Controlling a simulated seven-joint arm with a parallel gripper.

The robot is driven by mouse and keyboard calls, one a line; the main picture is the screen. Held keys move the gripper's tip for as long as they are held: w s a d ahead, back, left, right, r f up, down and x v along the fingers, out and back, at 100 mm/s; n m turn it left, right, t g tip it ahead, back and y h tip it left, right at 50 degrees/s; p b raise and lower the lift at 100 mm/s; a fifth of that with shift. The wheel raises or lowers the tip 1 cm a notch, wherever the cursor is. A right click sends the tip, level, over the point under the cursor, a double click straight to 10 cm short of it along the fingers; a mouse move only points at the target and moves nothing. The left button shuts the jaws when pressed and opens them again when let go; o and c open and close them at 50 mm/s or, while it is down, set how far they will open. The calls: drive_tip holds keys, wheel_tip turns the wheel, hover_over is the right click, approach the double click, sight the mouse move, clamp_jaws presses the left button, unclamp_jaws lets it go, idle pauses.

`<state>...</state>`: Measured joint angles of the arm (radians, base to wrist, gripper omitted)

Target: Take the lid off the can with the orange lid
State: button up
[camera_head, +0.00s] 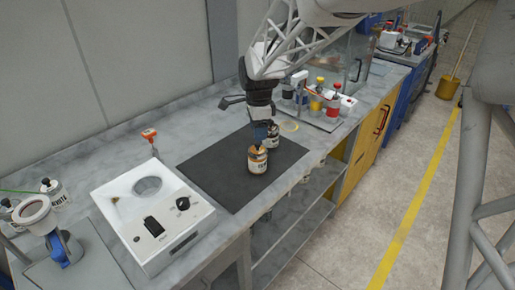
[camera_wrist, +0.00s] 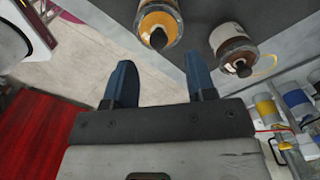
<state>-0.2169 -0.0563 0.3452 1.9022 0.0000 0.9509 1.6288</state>
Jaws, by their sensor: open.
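The can with the orange lid (camera_head: 258,161) stands upright on the dark mat (camera_head: 222,172). In the wrist view, its orange lid (camera_wrist: 153,20) with a dark knob is at the top, partly cut off by the frame. A second can with a brownish lid (camera_head: 272,136) stands just behind it; it also shows in the wrist view (camera_wrist: 232,43). My gripper (camera_head: 264,133) points down close to the two cans. In the wrist view its blue fingers (camera_wrist: 161,84) are apart with nothing between them, away from the orange lid. The exact gap to the lid is hard to tell.
A white device with a round opening (camera_head: 150,220) stands left of the mat. An orange-topped tool (camera_head: 150,136) is behind it. A rack with colored bottles (camera_head: 318,104) stands at the back right. White bottles (camera_head: 52,192) are at the far left. The mat's left part is clear.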

sight(258, 143)
drive_tip(key=shift+f, duration=0.1)
drive_tip(key=shift+s+a+f, duration=0.1)
drive_tip(key=shift+f, duration=2.4)
drive_tip(key=shift+c, duration=0.3)
clamp_jaws()
drive_tip(key=shift+r, duration=0.1)
